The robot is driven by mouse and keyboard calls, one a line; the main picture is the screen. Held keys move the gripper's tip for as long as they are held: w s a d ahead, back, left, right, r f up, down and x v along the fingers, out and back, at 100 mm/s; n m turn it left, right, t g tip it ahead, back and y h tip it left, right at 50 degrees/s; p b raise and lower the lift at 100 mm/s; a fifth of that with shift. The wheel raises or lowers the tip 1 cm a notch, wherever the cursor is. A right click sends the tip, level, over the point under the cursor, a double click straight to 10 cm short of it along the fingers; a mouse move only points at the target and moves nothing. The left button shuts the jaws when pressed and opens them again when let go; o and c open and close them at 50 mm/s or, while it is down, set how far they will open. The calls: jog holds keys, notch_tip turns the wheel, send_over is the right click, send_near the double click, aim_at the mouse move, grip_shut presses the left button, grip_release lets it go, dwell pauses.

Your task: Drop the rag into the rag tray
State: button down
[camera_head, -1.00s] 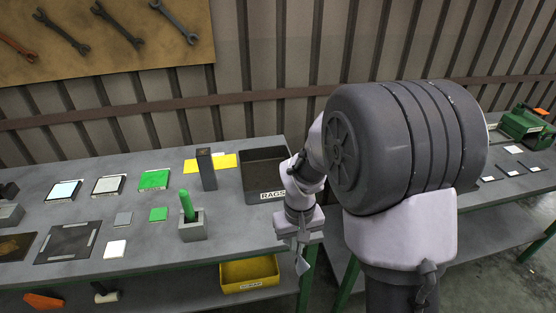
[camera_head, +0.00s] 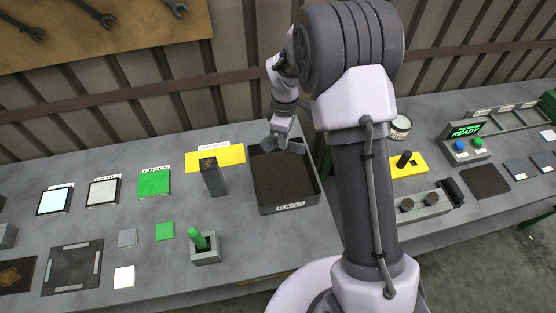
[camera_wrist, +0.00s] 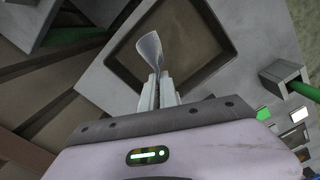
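The rag tray (camera_head: 283,182) is a dark, shallow bin with a "RAGS" label on its front wall. It stands at the right end of the left bench and looks empty inside. In the wrist view, the tray (camera_wrist: 195,42) lies below my fingers. My gripper (camera_head: 281,143) is over the tray's far edge area. In the wrist view, my gripper (camera_wrist: 157,82) is shut on the pale grey rag (camera_wrist: 150,50), pinched at its narrow end, with the wider part flaring out beyond the fingertips. The height of the rag above the tray floor is hard to judge.
Left of the tray stand a dark upright block (camera_head: 213,178) and a yellow mat (camera_head: 228,155). A green peg (camera_head: 198,239) sits in a grey holder in front of them. A green-lit "READY" panel (camera_head: 466,140) is on the right bench. The wall is close behind.

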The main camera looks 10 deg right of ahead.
jog(key=f+b, duration=0.1)
jog(key=f, duration=0.1)
jog(key=f+b, duration=0.1)
jog(key=b, duration=0.1)
jog(key=s+f+b, duration=0.1)
jog(key=f, duration=0.1)
jog(key=shift+f+b, duration=0.35)
jog(key=c, duration=2)
grip_release()
jog(key=shift+w, duration=0.1)
jog(key=o, duration=0.4)
jog(key=shift+o, duration=0.2)
jog(key=o, duration=1.3)
